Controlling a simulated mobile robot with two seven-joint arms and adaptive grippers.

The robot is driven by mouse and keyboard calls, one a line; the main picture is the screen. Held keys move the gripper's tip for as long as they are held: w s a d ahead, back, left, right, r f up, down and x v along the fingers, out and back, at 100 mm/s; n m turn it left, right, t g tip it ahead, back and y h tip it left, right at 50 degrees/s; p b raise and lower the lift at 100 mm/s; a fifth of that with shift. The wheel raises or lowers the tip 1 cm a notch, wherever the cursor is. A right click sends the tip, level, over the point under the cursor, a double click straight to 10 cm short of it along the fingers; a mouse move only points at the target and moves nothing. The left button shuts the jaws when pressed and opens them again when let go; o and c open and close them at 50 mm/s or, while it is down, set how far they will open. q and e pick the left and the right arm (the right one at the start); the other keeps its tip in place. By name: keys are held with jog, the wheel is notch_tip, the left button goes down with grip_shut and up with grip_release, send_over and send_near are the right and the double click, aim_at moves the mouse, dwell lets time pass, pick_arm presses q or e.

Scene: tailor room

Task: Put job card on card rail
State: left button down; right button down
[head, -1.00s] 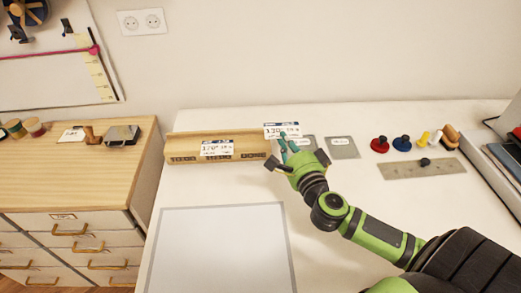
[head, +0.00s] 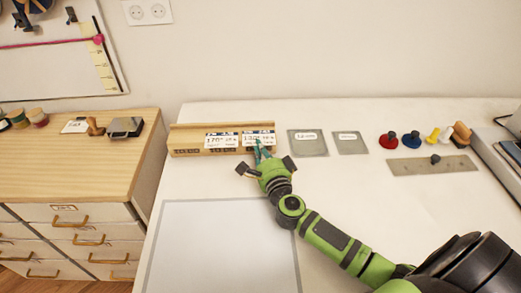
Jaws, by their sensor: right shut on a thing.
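The wooden card rail (head: 188,139) stands at the back left of the white table. One job card (head: 221,141) stands upright on it, near the middle. A second job card (head: 258,138) is at the rail's right end, just right of the first. My right gripper (head: 260,152) is shut on this second card at its lower edge, in front of the rail. Whether the card's bottom sits in the rail's slot is hidden by the fingers. My left gripper is not in view.
Two grey plates (head: 308,143) lie right of the rail. Red and blue knobs (head: 388,140), small yellow and wooden items and a metal ruler plate (head: 432,165) are further right. A grey-edged mat (head: 222,245) lies in front. A wooden drawer cabinet (head: 70,165) stands left.

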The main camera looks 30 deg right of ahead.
jog(key=c, duration=1.8)
grip_release()
jog(key=shift+f, duration=0.15)
jog(key=shift+c, duration=0.2)
jog(key=o, duration=0.4)
jog(key=shift+s, duration=0.25)
jog(key=s, duration=0.3)
jog(key=s+a, duration=0.1)
jog(key=s, duration=0.3)
jog(key=s+a+b, duration=0.1)
jog(key=s, duration=0.2)
jog(key=shift+s, duration=0.25)
jog(key=shift+s+r, duration=0.2)
jog(key=shift+s, duration=0.25)
